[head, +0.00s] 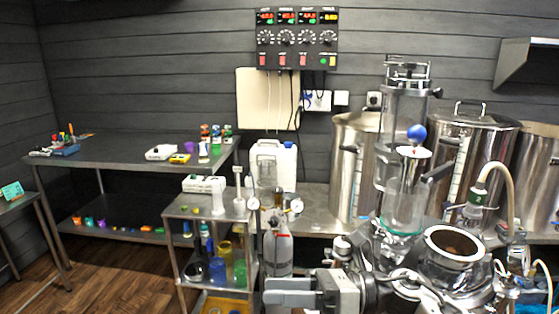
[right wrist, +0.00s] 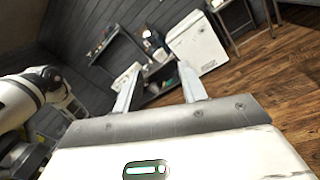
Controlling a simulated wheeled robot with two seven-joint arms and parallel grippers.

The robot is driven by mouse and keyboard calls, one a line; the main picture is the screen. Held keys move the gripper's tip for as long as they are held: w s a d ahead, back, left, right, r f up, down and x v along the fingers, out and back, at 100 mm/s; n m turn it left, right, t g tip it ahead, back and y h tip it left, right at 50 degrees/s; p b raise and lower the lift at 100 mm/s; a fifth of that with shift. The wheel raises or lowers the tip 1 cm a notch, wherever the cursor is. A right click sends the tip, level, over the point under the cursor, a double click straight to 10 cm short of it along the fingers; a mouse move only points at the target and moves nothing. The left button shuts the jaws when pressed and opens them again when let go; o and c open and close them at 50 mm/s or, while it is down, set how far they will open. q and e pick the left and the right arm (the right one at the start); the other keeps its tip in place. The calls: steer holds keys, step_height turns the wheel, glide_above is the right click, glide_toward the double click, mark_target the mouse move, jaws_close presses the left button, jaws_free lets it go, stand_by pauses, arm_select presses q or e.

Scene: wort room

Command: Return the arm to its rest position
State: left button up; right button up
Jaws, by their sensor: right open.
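My right gripper (head: 288,292) is low in the head view, just right of centre at the bottom, with its grey fingers pointing left. In the right wrist view the two fingers of the right gripper (right wrist: 160,88) stand apart with nothing between them. It is open and empty, in front of the small steel shelf trolley. My left gripper does not show in either view.
A steel trolley (head: 172,212) with bottles and jars stands left of the gripper. A glass vessel assembly (head: 403,205) and steel kettles (head: 354,165) crowd the right. A long steel table (head: 110,155) stands at the left. Wooden floor (head: 125,280) is free at lower left.

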steer(key=s+d+f+m+t+h, duration=0.1)
steer(key=d+f+m+t+h, duration=0.55)
steer(key=m, duration=1.05)
steer(key=s+d+f+m+t+h, duration=0.15)
steer(key=f+m+t+h, duration=0.25)
steer(key=f+m+t, duration=0.9)
steer(key=s+d+f+m+g+h, duration=0.5)
steer(key=s+d+f+m+g, duration=0.2)
steer(key=s+m, duration=0.6)
step_height(320, 180, down, 3)
steer(key=m+g, duration=0.2)
steer(key=g, duration=0.1)
steer(key=shift+m, duration=0.4)
steer(key=shift+r+h, duration=0.1)
steer(key=shift+h, duration=0.15)
